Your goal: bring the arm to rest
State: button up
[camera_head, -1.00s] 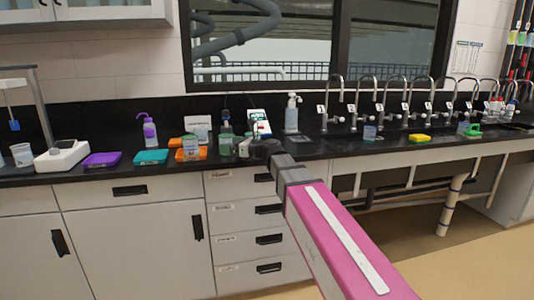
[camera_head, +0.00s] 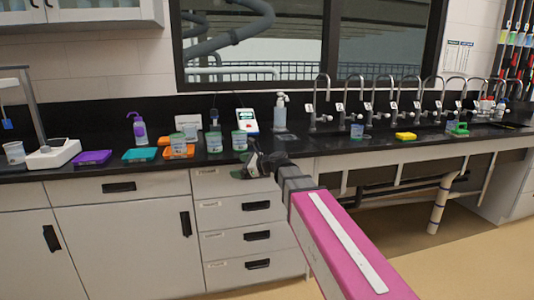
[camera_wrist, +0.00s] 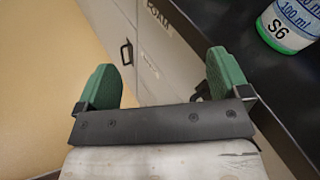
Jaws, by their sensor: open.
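My gripper (camera_head: 250,162) is at the front edge of the black counter, at the end of my pink arm in the head view. In the wrist view, its two green fingers (camera_wrist: 163,72) are spread apart with nothing between them. Drawer fronts and the floor show beyond them. A labelled jar marked S6 (camera_wrist: 290,22) stands on the counter at the upper right of the wrist view, apart from the fingers. In the head view, jars stand on the counter behind the gripper, one of them just behind it (camera_head: 239,141).
The black counter (camera_head: 330,142) runs across the scene. An orange tray (camera_head: 180,154), a teal tray (camera_head: 139,155), a purple tray (camera_head: 91,158) and a white scale (camera_head: 54,154) lie left. A pump bottle (camera_head: 280,112), several taps and a yellow sponge (camera_head: 405,136) are right. Open floor lies in front.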

jog(key=s+d+f+n+g+h, duration=0.2)
jog(key=s+d+f+n+h, duration=0.2)
jog(key=d+f, duration=0.5)
jog(key=s+d+f+n+g+h, duration=0.2)
jog(key=s+d+f+n+h, duration=0.3)
jog(key=s+d+f+n, duration=0.3)
jog(key=s+d+f+n+g+h, duration=0.1)
jog(key=s+d+f+n+h, duration=0.3)
jog(key=d+f, duration=0.7)
notch_tip(320, 180, down, 4)
jog(key=shift+s+d+r+n+g+h, duration=0.1)
jog(key=shift+s+d+n+g+h, duration=0.25)
jog(key=shift+s+n, duration=0.75)
jog(key=shift+s, duration=0.1)
